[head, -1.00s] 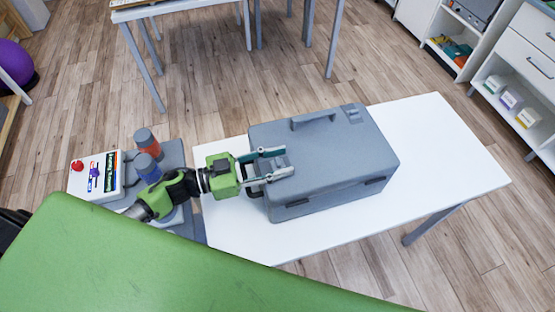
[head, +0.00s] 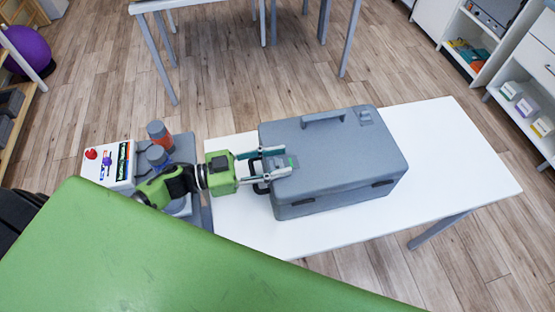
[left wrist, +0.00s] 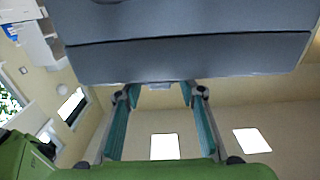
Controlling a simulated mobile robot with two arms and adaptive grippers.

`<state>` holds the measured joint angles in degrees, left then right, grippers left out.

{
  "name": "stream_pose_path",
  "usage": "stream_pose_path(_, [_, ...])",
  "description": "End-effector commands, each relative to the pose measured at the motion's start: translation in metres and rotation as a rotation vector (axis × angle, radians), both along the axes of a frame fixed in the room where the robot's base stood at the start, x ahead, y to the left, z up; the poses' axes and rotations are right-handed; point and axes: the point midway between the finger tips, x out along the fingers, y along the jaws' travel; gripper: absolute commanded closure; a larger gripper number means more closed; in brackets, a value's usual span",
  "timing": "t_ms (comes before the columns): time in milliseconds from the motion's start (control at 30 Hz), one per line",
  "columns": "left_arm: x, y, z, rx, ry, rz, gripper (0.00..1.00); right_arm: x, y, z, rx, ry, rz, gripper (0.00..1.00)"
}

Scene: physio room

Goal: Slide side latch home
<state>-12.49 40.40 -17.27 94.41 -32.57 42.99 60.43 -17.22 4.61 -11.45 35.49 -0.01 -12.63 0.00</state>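The grey case (head: 335,150) lies closed on the white table (head: 450,150). A small latch plate with a green mark (head: 292,161) shows at the left edge of its lid, by my fingertips. My left gripper (head: 288,161) reaches in from the left at that end, its two fingers apart. In the left wrist view the case (left wrist: 190,55) fills the top, and a small grey tab (left wrist: 158,86) shows between the spread teal-padded fingers (left wrist: 159,95). I cannot tell whether a finger touches the latch. My right gripper is not in view.
A green padded surface (head: 190,265) fills the front. A white box with a red knob (head: 107,163) and two cylinders (head: 160,137) stand at left. The table's right part is clear.

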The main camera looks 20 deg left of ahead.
Motion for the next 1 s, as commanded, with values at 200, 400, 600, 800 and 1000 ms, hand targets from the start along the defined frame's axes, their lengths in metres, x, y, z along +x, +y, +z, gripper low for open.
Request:
stream_pose_path(200, [-0.001,0.001,0.000,0.000,0.000,0.000,0.64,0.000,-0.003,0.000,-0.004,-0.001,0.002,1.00])
stream_pose_path(400, [-0.015,0.021,-0.001,0.004,0.004,0.000,0.64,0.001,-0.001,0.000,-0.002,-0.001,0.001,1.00])
stream_pose_path(600, [-0.033,0.049,-0.001,0.002,0.004,0.001,0.64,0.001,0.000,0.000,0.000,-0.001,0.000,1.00])
stream_pose_path(800, [-0.042,0.062,0.000,0.000,0.001,0.000,0.64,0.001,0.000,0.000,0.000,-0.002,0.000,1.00])
stream_pose_path(1000, [-0.042,0.063,0.000,-0.001,-0.001,0.000,0.64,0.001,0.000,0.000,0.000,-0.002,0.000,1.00])
